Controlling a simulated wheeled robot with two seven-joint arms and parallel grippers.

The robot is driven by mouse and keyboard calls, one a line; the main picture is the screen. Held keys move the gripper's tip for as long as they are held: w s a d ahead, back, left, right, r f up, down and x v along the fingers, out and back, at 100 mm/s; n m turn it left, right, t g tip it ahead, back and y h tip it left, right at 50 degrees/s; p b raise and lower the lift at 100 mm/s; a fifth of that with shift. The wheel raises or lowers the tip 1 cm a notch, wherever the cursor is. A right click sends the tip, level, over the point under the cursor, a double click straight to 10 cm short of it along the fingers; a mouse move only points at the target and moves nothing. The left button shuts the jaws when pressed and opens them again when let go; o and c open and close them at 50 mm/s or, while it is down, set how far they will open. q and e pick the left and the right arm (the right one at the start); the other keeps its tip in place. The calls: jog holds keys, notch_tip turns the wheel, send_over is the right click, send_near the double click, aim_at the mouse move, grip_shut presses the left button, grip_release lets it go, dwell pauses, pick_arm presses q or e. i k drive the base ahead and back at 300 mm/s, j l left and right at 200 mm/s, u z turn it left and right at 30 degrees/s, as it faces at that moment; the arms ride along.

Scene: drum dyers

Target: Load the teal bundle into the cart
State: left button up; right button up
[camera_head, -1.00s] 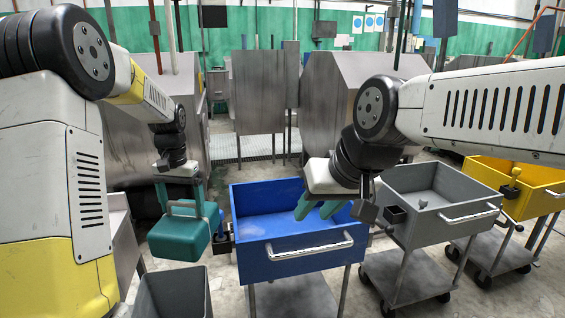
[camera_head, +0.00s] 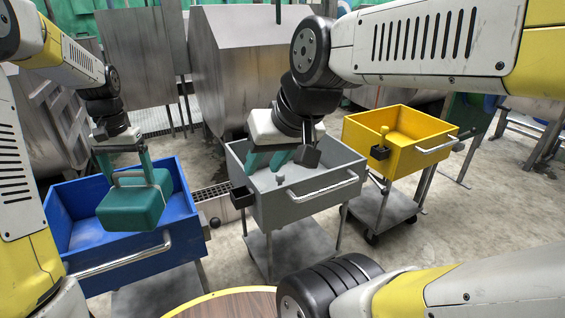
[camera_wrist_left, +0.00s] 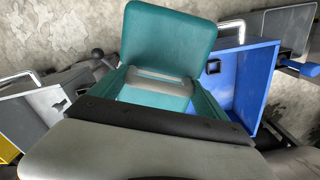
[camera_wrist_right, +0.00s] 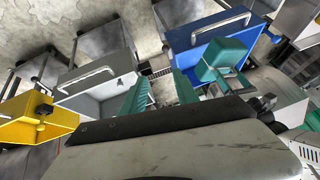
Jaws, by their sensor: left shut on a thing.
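The teal bundle (camera_head: 134,205) is a boxy block with a pale strap and a handle on top. It hangs upright from my left gripper (camera_head: 127,174), whose fingers are shut on the handle (camera_wrist_left: 160,82). In the head view it overlaps the blue cart (camera_head: 140,263), near the cart's open tray; I cannot tell whether it is over the tray or in front of it. The left wrist view shows the bundle (camera_wrist_left: 170,35) beside the blue cart (camera_wrist_left: 238,80). My right gripper (camera_head: 266,163) is open and empty, in front of or above the grey cart (camera_head: 305,208).
The grey cart stands in the middle, with a small knob in its tray. The yellow cart (camera_head: 410,160) stands to its right. A round wooden top (camera_head: 225,305) shows at the bottom edge. Large metal drums stand behind.

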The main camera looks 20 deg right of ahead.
aim_at(301, 168)
jog(key=i+l, duration=0.15)
jog(key=l, duration=0.2)
jog(key=i+l, duration=0.15)
jog(key=l, duration=0.25)
jog(key=i+l, duration=0.15)
jog(key=l, duration=0.2)
jog(key=i+l+z, duration=0.1)
jog(key=l, duration=0.25)
jog(key=i+l, duration=0.2)
jog(key=l, duration=0.15)
jog(key=i+l, duration=0.15)
jog(key=l, duration=0.2)
jog(key=i+l, duration=0.35)
